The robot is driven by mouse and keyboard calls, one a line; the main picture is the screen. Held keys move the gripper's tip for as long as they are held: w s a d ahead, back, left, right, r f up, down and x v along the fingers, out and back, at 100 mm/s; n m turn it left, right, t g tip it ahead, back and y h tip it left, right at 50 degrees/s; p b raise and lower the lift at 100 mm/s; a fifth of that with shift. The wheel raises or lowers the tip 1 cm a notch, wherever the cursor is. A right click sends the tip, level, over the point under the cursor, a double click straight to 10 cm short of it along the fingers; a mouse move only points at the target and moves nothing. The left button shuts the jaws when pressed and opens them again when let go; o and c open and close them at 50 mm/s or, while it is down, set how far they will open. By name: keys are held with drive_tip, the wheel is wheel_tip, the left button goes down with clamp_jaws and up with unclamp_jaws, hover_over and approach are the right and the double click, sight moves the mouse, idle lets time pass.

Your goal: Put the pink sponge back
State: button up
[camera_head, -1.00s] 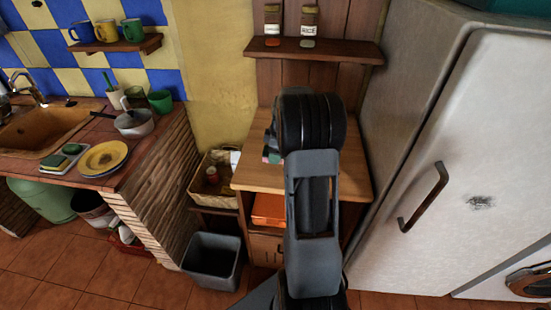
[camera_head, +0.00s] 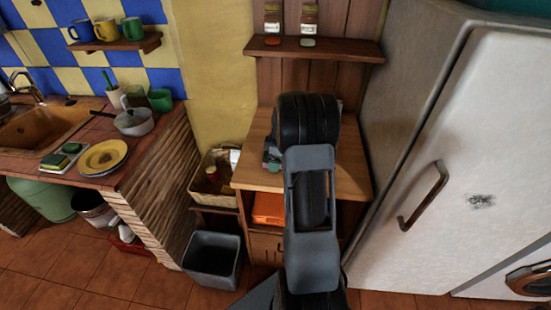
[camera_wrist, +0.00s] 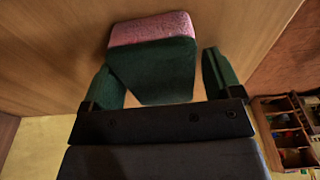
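The pink sponge (camera_wrist: 152,28) shows in the wrist view as a pink block with a dark green side, against a wooden surface. My gripper (camera_wrist: 160,62) is open, with its two dark green fingers on either side of the sponge's green part. The left finger looks close to or touching it; a narrow gap shows at the right finger. In the head view my arm hides most of this spot; a small pink and green patch shows left of the wrist, over the wooden cabinet top (camera_head: 345,178).
A shelf with two jars (camera_head: 290,48) hangs above the cabinet. The fridge (camera_head: 435,150) stands close on the right.

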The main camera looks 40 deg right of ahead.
wheel_tip(320, 180, up, 12)
drive_tip(key=s+d, duration=0.1)
drive_tip(key=s+a+r+m, duration=0.2)
drive_tip(key=a+r, duration=0.1)
drive_tip(key=a, duration=0.4)
drive_tip(key=shift+s+a+f+m+t+h, duration=0.35)
drive_tip(key=shift+s+a+m, duration=0.85)
drive_tip(key=shift+s+a, duration=1.5)
drive_tip(key=shift+s+a+f+m+t+h, duration=0.1)
drive_tip(key=shift+s+a+m+t, duration=0.35)
drive_tip(key=shift+s+a+m, duration=1.5)
drive_tip(key=shift+s+a+f+m+t+h, duration=0.25)
drive_tip(key=shift+s+a+m+t, duration=0.2)
drive_tip(key=shift+s+a, duration=3)
drive_tip(key=shift+w+a, duration=0.65)
